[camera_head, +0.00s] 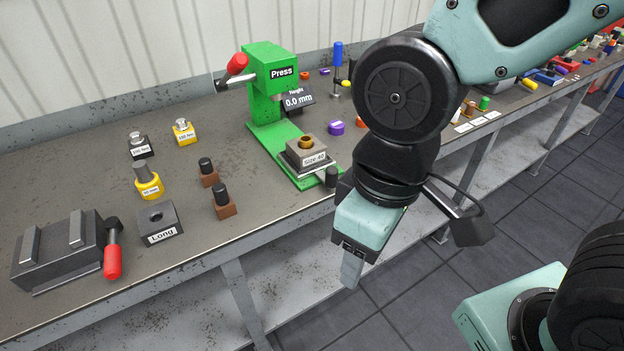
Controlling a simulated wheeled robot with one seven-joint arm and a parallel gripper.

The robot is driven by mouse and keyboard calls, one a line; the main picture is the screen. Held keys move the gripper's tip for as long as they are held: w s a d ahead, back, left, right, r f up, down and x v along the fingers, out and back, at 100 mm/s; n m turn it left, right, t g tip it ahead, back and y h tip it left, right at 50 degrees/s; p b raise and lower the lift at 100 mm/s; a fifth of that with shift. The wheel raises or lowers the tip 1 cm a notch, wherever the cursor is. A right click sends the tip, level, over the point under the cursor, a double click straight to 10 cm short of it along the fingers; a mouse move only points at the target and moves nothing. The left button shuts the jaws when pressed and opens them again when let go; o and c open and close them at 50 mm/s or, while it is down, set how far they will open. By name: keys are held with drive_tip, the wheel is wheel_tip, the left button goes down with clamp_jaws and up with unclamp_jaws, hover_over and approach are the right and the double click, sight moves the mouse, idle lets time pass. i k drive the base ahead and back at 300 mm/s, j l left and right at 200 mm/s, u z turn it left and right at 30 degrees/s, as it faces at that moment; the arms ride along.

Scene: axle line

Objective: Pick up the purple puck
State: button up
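A purple puck (336,128) lies on the workbench just right of the green press, close to the left side of my arm. Another small purple piece (325,71) lies farther back, near the blue-handled tool. My gripper (350,272) points down in front of the bench's front edge, over the floor side. It is well nearer the camera than the purple puck. Only one finger shape shows below its body, so its opening cannot be judged. No held object shows at the fingers.
The green press (268,85) stands left of the puck, with a block labelled H20X-40 (306,157) on its base. An orange ring (361,121) lies right of the puck, beside my arm. A grey vise (62,253) sits far left.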

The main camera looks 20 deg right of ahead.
sight(337, 127)
drive_tip(key=i+l, duration=0.2)
drive_tip(key=l, duration=0.2)
drive_tip(key=i+l, duration=0.25)
drive_tip(key=l, duration=0.15)
drive_tip(key=i+l, duration=0.2)
drive_tip(key=l, duration=0.2)
